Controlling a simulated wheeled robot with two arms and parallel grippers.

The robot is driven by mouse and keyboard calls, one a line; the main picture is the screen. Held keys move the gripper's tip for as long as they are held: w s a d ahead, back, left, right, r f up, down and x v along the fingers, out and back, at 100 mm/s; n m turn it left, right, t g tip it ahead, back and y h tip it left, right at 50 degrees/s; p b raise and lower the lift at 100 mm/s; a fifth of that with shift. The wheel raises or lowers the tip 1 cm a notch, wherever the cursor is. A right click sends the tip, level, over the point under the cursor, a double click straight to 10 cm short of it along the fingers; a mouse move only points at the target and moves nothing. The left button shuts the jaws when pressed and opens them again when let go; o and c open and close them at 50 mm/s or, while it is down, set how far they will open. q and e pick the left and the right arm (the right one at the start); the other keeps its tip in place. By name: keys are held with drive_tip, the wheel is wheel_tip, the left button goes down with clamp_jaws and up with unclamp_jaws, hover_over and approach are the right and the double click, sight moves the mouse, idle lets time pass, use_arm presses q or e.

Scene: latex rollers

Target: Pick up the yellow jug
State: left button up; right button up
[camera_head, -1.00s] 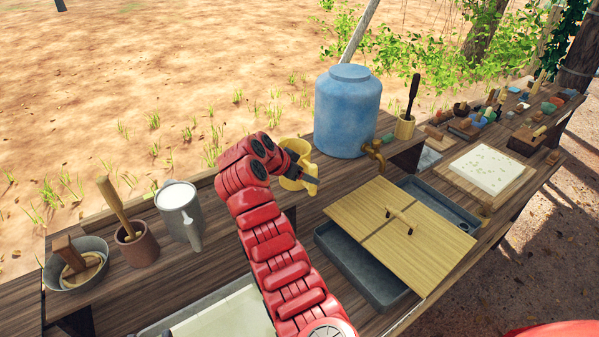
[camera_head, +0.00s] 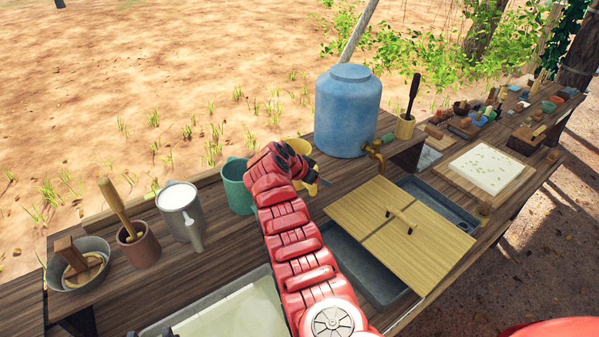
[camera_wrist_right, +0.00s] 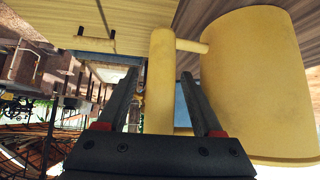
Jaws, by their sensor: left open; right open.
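The yellow jug (camera_head: 299,146) stands on the wooden counter, left of the blue tank, mostly hidden behind the red wrist in the head view. Those fingers are apart, one on each side of the handle.
A green mug (camera_head: 236,190) stands close left of the wrist. The blue tank (camera_head: 347,115) with its tap is just right of the jug. A yellow slatted lid (camera_head: 375,215) lies over a grey basin nearer me. A grey pitcher (camera_head: 183,220) stands further left.

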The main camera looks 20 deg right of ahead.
drive_tip(key=shift+c, duration=0.3)
clamp_jaws()
drive_tip(key=shift+r, duration=0.1)
idle(1.0)
